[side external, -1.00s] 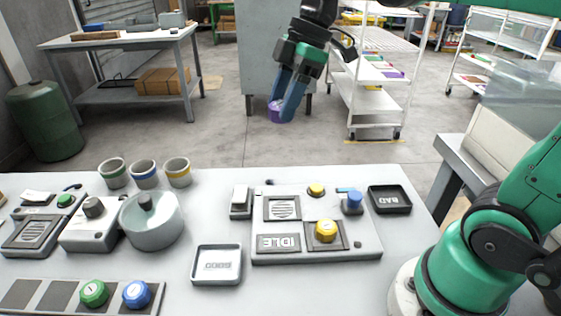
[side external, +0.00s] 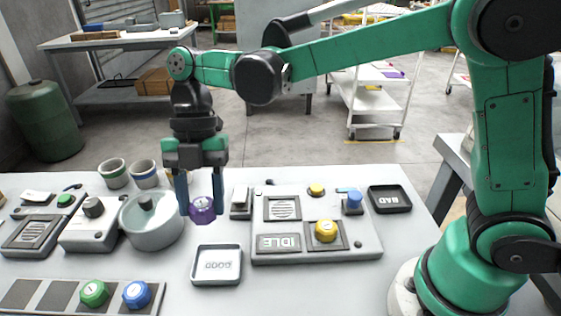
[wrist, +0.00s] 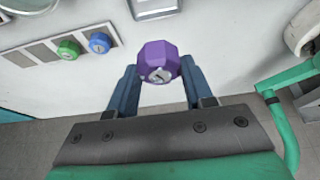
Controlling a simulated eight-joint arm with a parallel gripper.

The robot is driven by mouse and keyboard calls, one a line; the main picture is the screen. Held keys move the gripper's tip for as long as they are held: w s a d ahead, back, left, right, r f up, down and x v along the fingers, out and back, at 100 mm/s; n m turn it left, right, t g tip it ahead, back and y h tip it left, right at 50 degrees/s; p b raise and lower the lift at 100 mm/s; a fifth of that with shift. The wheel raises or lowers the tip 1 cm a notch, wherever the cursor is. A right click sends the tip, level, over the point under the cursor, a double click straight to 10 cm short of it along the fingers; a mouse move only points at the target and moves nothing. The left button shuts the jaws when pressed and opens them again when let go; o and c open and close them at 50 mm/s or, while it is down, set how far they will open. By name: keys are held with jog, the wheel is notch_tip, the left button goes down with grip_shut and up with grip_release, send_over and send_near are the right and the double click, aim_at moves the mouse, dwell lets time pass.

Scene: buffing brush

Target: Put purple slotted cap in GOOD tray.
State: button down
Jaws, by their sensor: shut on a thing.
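My gripper (side external: 201,205) is shut on the purple slotted cap (side external: 203,212), which sits between its blue fingers above the table. In the wrist view the cap (wrist: 159,62) shows its faceted purple side and a grey slotted face between the fingertips. The GOOD tray (side external: 216,281), a shallow white-lined square tray, lies on the table nearer the camera, slightly right of the cap and below it in the side view. It looks empty. Its edge also shows at the top of the wrist view (wrist: 156,15).
A round grey bowl with a knob (side external: 150,234) stands just left of my gripper. The test panel (side external: 316,256) with a yellow cap (side external: 326,230) is to the right. The black BAD tray (side external: 389,199) lies beyond it. Green (side external: 94,293) and blue (side external: 137,294) caps sit at front left.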

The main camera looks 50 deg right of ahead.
aim_at(217, 270)
notch_tip(217, 270, down, 12)
jog(key=shift+r, duration=0.1)
dwell(0.5)
jog(key=c, duration=0.6)
grip_release()
jog(key=shift+f, duration=0.2)
jog(key=shift+r, duration=0.1)
jog(key=v, duration=1.1)
jog(key=shift+s+d+r+m+t+h, duration=0.5)
jog(key=shift+s+d+m+t, duration=1.2)
jog(key=shift+m, duration=2.8)
jog(key=shift+s+d+r+m+t+h, duration=0.45)
jog(key=shift+s+d+m+t, duration=0.55)
jog(key=shift+d+m+t, duration=2.4)
jog(key=shift+s+d+r+m+t+h, duration=0.25)
jog(key=shift+s+d+m+h, duration=0.8)
jog(key=shift+m, duration=4.55)
